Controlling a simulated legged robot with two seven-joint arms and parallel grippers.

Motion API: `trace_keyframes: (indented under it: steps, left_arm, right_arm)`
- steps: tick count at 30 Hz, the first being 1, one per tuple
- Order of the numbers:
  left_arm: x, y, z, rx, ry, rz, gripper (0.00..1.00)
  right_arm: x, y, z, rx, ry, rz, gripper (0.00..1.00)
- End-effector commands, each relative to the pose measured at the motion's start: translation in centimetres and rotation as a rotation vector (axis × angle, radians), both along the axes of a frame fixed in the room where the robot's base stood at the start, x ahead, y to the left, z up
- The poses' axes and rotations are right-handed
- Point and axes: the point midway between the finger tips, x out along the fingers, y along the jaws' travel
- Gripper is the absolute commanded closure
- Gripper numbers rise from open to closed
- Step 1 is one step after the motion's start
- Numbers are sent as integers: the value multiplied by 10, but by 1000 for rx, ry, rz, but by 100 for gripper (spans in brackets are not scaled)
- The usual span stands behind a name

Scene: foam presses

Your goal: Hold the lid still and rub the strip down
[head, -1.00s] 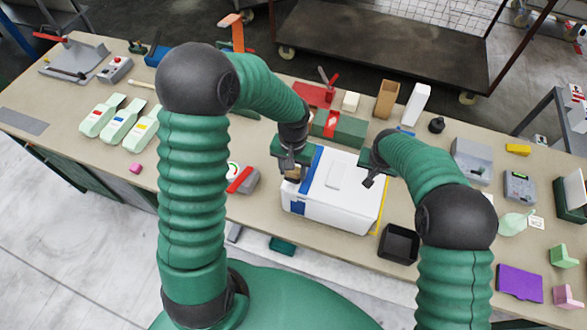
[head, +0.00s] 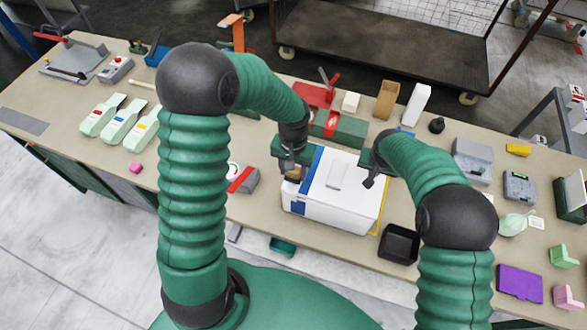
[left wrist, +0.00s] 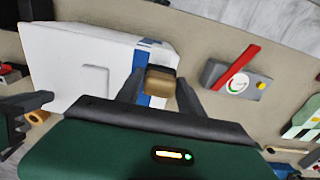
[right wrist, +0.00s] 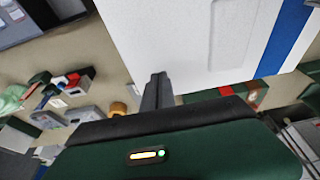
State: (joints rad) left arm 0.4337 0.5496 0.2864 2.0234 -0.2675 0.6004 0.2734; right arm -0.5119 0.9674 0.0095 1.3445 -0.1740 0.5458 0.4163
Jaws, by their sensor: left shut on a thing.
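A white foam box with its lid (head: 348,199) stands in the middle of the bench. A blue strip (head: 311,173) runs across the lid near its left end and down the front face; it also shows in the right wrist view (right wrist: 287,38). Contact with the lid is unclear.
A grey gauge with a red bar (head: 242,180) lies left of the box. A black open bin (head: 399,244) is at its right front. A green box with a red band (head: 342,129) stands behind.

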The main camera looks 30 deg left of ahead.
Motion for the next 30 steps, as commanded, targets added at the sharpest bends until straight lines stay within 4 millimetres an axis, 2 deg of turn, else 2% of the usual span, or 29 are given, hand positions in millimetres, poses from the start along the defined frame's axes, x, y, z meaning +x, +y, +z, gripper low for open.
trace_keyframes:
  steps: [30]
  left_arm:
    - [0,0,0,0,0,0,87]
  right_arm:
    - [0,0,-9,0,0,0,100]
